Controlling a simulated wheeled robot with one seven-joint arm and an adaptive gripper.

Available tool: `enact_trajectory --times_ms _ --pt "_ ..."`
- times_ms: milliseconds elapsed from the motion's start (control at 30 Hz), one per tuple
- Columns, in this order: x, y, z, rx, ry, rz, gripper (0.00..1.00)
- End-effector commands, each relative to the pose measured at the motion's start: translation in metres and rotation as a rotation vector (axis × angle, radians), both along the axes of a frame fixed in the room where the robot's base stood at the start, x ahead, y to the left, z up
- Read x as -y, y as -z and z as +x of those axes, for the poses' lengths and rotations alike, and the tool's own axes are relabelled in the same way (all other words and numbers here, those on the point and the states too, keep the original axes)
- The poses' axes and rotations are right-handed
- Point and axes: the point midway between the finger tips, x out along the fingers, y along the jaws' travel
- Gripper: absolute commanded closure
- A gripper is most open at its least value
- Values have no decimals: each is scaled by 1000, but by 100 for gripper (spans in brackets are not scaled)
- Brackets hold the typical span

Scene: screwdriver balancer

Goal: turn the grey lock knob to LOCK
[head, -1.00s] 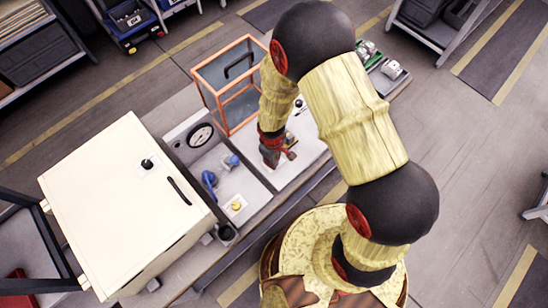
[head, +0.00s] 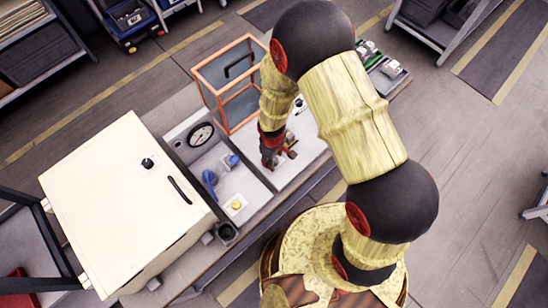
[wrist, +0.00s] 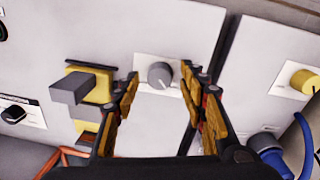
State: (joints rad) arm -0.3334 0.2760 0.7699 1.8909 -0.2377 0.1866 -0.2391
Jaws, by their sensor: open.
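The grey lock knob (wrist: 160,75) is round, with a pale pointer mark, on a white panel plate in the wrist view. I cannot read which label it points at. My gripper (wrist: 159,84) is open, with one finger to the left of the knob and one to the right. Gaps show between the fingers and the knob, and I cannot tell how far the tips are from the panel. In the head view my gripper (head: 275,155) is low over the white bench panel (head: 315,150) and hides the knob.
A grey handle on a yellow block (wrist: 85,88) is close to the left finger. A blue connector (wrist: 262,145) and a yellow knob (wrist: 303,81) are to the right. In the head view, an orange-framed clear box (head: 228,85) stands behind, and a cream cabinet (head: 115,215) stands left.

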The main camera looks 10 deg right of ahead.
Motion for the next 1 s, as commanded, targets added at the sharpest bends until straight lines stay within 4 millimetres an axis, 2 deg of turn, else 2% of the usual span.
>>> enact_trajectory --times_ms 233,367,800,1000 --pt "0 0 0 -1 0 -1 57" --pt "0 -10 0 1 0 -1 57" --pt "-3 -92 -3 3 1 2 57" --pt "-4 -114 -4 1 0 1 57"
